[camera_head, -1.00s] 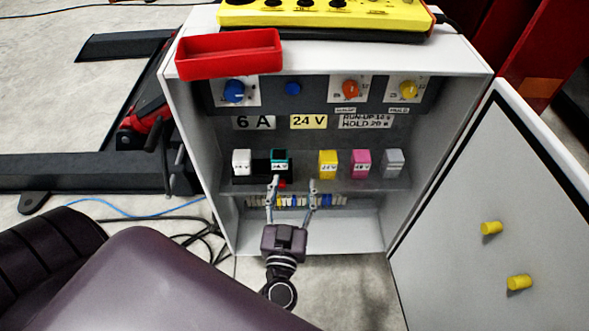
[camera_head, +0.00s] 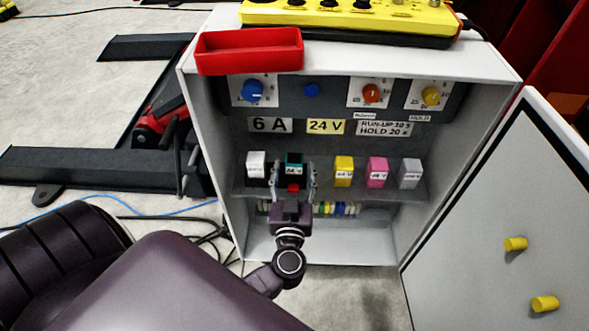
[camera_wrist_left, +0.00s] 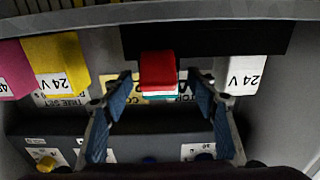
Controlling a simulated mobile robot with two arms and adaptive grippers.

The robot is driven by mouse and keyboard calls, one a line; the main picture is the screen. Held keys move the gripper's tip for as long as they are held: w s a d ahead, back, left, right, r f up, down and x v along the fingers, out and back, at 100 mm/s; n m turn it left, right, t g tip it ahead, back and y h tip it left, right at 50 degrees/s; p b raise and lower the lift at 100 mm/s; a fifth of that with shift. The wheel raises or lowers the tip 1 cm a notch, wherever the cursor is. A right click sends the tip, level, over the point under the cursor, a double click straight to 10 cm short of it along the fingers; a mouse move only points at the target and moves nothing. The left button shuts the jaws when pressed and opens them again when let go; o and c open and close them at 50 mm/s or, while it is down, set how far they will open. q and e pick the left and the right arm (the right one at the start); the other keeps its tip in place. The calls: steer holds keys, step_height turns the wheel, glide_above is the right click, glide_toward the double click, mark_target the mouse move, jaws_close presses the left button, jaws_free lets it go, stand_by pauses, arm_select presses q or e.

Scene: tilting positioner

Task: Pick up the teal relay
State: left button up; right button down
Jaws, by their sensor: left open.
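The teal relay (camera_head: 294,160) stands on the cabinet's inner shelf, with a white label on its front. A red block or tab (camera_head: 293,188) shows just below its front. In the left wrist view, which looks upside down, the red part (camera_wrist_left: 157,68) hides most of the relay, and only a thin teal and white edge (camera_wrist_left: 160,96) shows. My left gripper (camera_head: 295,180) is open, its two fingers on either side of the relay's lower front. In the wrist view the blue-padded fingers (camera_wrist_left: 162,88) stand apart, with gaps to the red part. My right gripper is not in view.
A white relay (camera_head: 257,168) stands close left of the teal one. Yellow (camera_head: 343,171), pink (camera_head: 377,172) and grey (camera_head: 409,173) relays stand to the right. Knobs sit on the panel above. A red bin (camera_head: 249,52) is on top. The cabinet door (camera_head: 490,220) hangs open at right.

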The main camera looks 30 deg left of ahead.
arm_select(q)
steer(key=shift+c, duration=0.7)
steer(key=c, duration=1)
steer(key=shift+c, duration=1.1)
steer(key=shift+r, duration=0.15)
